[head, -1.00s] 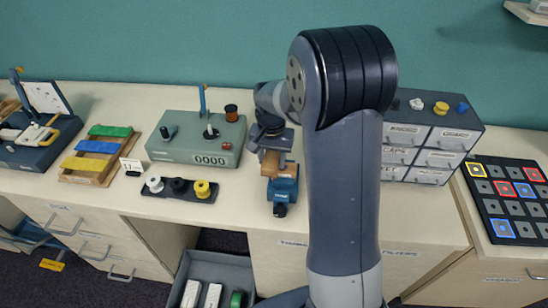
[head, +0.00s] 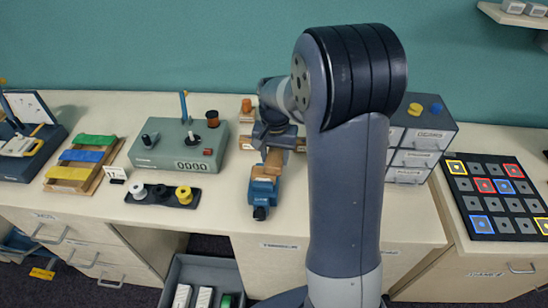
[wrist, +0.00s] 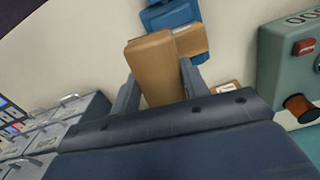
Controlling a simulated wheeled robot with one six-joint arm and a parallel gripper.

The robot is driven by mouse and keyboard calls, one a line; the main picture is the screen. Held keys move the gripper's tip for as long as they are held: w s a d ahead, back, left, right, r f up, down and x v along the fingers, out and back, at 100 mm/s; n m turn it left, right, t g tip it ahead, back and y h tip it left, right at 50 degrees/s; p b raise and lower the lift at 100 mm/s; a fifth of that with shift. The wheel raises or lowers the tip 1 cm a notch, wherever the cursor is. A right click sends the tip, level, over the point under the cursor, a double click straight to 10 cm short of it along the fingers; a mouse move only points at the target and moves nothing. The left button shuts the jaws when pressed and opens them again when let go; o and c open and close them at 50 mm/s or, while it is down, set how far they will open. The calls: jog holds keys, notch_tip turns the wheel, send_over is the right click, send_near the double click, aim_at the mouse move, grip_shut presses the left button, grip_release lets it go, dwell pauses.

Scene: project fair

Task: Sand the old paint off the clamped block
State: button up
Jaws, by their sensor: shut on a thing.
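My gripper (wrist: 160,82) is shut on a tan wooden block (wrist: 153,60), whose plain face shows between the two fingers in the wrist view. In that view the blue vise (wrist: 172,14) is just beyond it, with a second wooden block (wrist: 193,40) at the vise, partly hidden behind the held one. The held block overlaps the clamped one in the picture; I cannot tell whether they touch. In the head view the blue vise (head: 263,190) stands at the counter's front edge, with my gripper (head: 274,146) just behind it. Old paint cannot be made out.
A green-grey counter box (head: 180,148) with knobs stands left of the vise. A strip of spools (head: 160,195) lies in front of it. A grey drawer cabinet (head: 425,135) is right of my arm. A black button board (head: 495,197) lies farther right. Small wooden pieces flank my gripper.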

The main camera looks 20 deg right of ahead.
notch_tip(320, 180, up, 2)
jog(key=shift+d+r+p, duration=0.1)
jog(key=shift+d+p, duration=0.05)
jog(key=shift+p, duration=0.35)
jog(key=shift+r+p, duration=0.5)
jog(key=shift+r, duration=0.85)
jog(key=shift+f, duration=0.1)
